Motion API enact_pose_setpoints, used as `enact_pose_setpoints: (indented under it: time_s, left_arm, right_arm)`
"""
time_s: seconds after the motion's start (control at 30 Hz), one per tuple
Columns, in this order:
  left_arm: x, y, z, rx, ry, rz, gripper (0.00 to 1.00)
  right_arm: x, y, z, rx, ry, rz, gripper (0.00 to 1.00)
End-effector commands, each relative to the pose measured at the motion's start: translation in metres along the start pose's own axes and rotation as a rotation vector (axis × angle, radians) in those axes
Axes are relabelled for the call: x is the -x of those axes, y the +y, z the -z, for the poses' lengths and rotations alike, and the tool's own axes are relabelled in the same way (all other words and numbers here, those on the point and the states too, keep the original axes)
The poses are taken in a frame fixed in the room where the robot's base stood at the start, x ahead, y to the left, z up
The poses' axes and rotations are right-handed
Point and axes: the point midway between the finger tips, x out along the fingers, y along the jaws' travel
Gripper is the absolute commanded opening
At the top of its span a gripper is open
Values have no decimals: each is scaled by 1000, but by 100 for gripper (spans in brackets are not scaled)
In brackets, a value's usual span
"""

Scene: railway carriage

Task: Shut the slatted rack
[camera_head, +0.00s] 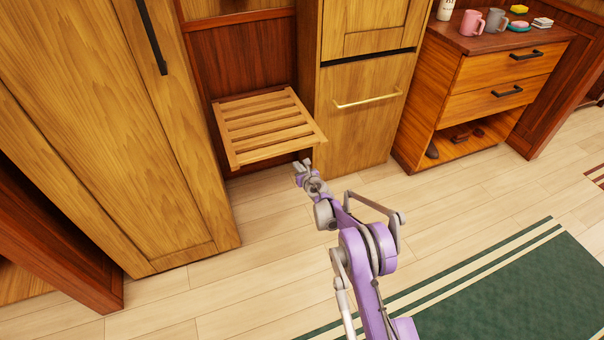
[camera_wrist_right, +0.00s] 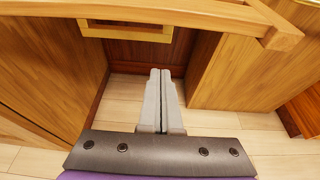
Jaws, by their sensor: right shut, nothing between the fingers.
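The slatted rack (camera_head: 268,126) is a light wooden frame with several slats, folded down flat in the niche between the tall cabinet and the drawer unit. My right gripper (camera_head: 301,164) is just below and in front of the rack's front right corner, shut and empty. In the right wrist view the shut fingers (camera_wrist_right: 160,75) point into the niche under the rack. The rack's front rail (camera_wrist_right: 190,12) crosses the top of that view, apart from the fingers. My left gripper is not in view.
A tall cabinet (camera_head: 110,120) stands left of the niche. A cabinet with a brass handle (camera_head: 367,101) stands to its right. Farther right, a drawer chest (camera_head: 495,85) carries mugs and small items. The plank floor (camera_head: 240,275) in front is clear, with a green rug (camera_head: 510,290) at lower right.

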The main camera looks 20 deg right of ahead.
Motion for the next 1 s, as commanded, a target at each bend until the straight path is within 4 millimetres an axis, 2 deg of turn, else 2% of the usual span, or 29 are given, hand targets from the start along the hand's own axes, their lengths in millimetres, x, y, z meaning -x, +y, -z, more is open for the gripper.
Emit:
enact_pose_setpoints:
  time_s: [0.03, 0.23, 0.77, 0.87, 1.0]
  left_arm:
    - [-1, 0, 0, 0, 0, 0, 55]
    - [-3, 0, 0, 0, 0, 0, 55]
    - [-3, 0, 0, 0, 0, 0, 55]
    - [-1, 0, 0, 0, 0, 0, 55]
    - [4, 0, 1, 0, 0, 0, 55]
  right_arm:
    - [5, -1, -10, 0, 0, 1, 0]
    - [13, -1, -29, -1, 0, 1, 0]
    - [16, -1, -37, -1, 0, 1, 0]
    - [19, -1, -44, -1, 0, 1, 0]
    - [29, -1, -64, -2, -1, 2, 0]
